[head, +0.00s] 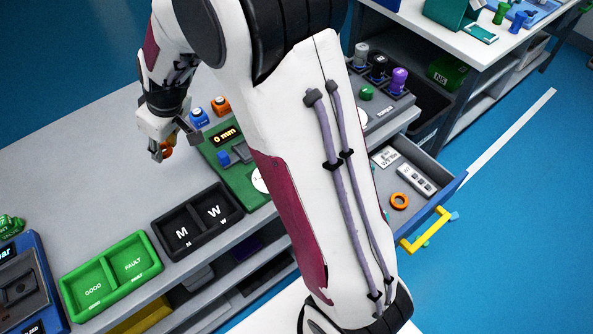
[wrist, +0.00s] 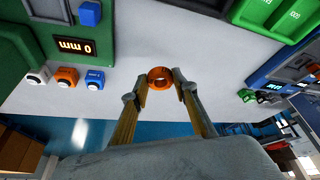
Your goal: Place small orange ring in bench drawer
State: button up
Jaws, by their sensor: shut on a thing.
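My gripper (head: 166,149) is above the grey bench top at the left of the head view. It is shut on an orange ring (wrist: 160,76), which shows between the two fingertips in the wrist view. The bench drawer (head: 452,189) stands open at the right of the head view, with a blue front and a yellow handle (head: 425,231). Another orange ring (head: 399,201) lies flat inside it, beside a white block with several dark spots (head: 416,180) and a white card. My arm hides the drawer's left part.
A green measuring station with a "0 mm" display (head: 226,135) stands right of my gripper. A black two-part tray marked M and W (head: 197,222) and a green GOOD/FAULT tray (head: 110,275) stand along the front. Knobs (head: 378,68) stand on a unit behind the drawer.

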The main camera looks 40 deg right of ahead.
jog(key=s+d+r+m, duration=0.2)
jog(key=s+d+r, duration=0.1)
jog(key=d+r, duration=0.4)
jog(key=w+d+r+m+h, duration=0.1)
jog(key=w+d+r, duration=0.15)
jog(key=d, duration=1.05)
jog(key=w+d+r, duration=0.2)
jog(key=d+r, duration=0.2)
jog(key=d, duration=0.9)
jog(key=s+d+f, duration=0.6)
jog(key=s+d+f+n, duration=0.1)
jog(key=s+d+f, duration=0.5)
jog(key=d, duration=0.1)
jog(key=s+d+f+n, duration=0.1)
jog(key=s+d+f, duration=0.5)
jog(key=d, duration=0.1)
jog(key=shift+s+f+y, duration=0.15)
jog(key=shift+s+y, duration=0.05)
jog(key=shift+y, duration=0.1)
jog(key=s+a+f+n, duration=0.2)
jog(key=s+f, duration=0.9)
jog(key=f, duration=0.1)
jog(key=shift+s+a+f+n+g+y, duration=0.2)
jog(key=shift+s+a+n+g+y, duration=0.1)
jog(key=shift+a+y, duration=0.1)
jog(key=shift+w, duration=0.1)
